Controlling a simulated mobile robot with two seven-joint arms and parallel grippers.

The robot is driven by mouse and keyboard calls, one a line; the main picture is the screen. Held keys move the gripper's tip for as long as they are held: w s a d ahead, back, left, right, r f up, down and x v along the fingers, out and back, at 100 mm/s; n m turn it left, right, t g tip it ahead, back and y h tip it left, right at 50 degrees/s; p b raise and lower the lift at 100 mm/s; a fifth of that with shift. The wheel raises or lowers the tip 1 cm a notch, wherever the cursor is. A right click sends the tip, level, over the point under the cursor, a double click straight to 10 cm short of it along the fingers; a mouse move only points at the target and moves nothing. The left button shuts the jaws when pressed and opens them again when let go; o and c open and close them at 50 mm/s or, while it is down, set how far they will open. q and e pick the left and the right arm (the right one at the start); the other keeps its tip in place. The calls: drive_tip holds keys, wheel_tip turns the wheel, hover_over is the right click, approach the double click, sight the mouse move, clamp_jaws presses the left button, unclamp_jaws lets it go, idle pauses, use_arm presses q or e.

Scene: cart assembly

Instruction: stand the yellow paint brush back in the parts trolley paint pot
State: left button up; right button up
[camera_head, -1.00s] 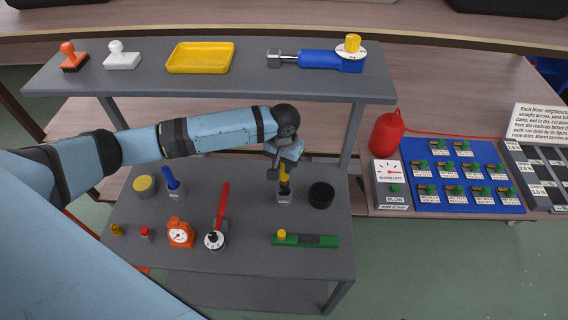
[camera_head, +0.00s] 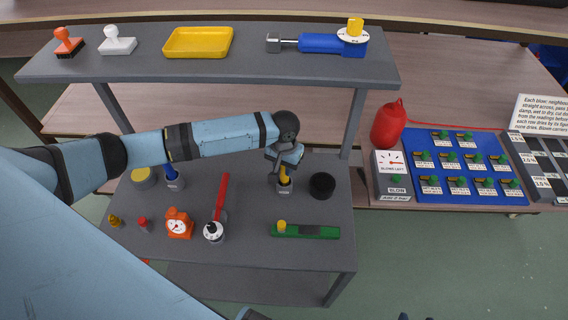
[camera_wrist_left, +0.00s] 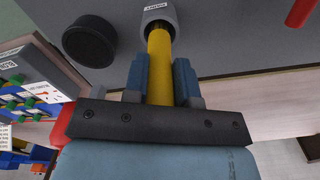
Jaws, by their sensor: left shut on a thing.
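The yellow paint brush (camera_wrist_left: 159,70) stands upright between the two blue fingers of my left gripper (camera_wrist_left: 160,62) in the left wrist view. My left gripper is shut on its handle. In the head view the brush (camera_head: 284,181) shows just below my left gripper (camera_head: 285,160). The small grey paint pot (camera_head: 284,188), with a white label, stands on the trolley's lower shelf. It also shows in the left wrist view (camera_wrist_left: 159,13). The brush's lower end is inside the pot's mouth; how deep it sits is hidden. My right gripper is not recognisable in view.
A black round pot (camera_head: 322,185) stands close right of the paint pot. A red-handled tool (camera_head: 221,195), an orange dial (camera_head: 179,222) and a green bar (camera_head: 306,231) lie nearby. The trolley's upper shelf (camera_head: 130,72) is behind. A blue-handled brush (camera_head: 171,175) stands left.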

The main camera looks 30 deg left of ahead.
use_arm(q)
drive_tip(key=o, duration=1)
wheel_tip(320, 180, up, 8)
drive_tip(key=shift+f, duration=0.2)
idle(0.5)
